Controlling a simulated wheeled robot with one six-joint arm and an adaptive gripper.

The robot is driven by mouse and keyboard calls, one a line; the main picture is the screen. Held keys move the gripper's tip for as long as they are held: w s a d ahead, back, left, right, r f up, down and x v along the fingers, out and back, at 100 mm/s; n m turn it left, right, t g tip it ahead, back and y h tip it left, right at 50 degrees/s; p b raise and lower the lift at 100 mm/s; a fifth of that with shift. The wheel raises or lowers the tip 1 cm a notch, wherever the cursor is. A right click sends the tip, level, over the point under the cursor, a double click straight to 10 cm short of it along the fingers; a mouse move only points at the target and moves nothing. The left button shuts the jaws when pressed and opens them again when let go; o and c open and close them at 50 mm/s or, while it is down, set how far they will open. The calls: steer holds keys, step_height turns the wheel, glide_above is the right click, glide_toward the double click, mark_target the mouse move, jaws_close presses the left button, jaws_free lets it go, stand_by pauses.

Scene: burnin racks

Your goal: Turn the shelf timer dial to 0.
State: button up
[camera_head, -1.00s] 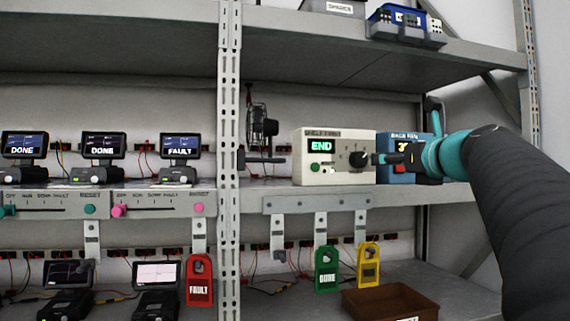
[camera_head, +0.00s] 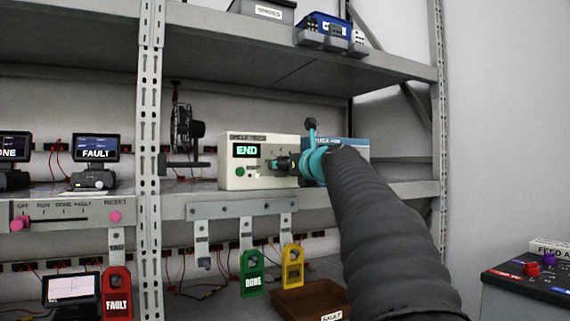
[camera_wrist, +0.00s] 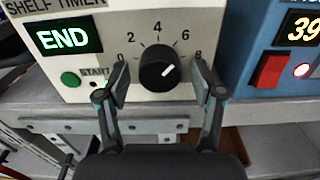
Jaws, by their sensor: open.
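The shelf timer (camera_head: 236,178) is a cream box on the middle shelf with a lit green END display. In the wrist view the timer (camera_wrist: 187,22) shows a black round dial (camera_wrist: 153,72) with a white pointer mark aimed up and right, roughly toward the 6 to 8 side. In the head view my gripper (camera_head: 277,164) covers the dial.
A green START button (camera_wrist: 71,79) sits left of the dial. A blue box (camera_wrist: 262,75) with a red button stands close on the right. A small fan (camera_head: 183,130) is left of the timer. Tags hang below the shelf edge, above a brown bin (camera_head: 290,297).

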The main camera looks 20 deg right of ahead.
steer(key=c, duration=1.1)
steer(key=shift+n, duration=0.3)
steer(key=n+b, duration=0.6)
steer(key=n, duration=1.7)
steer(key=shift+r, duration=0.2)
steer(key=shift+n, duration=0.3)
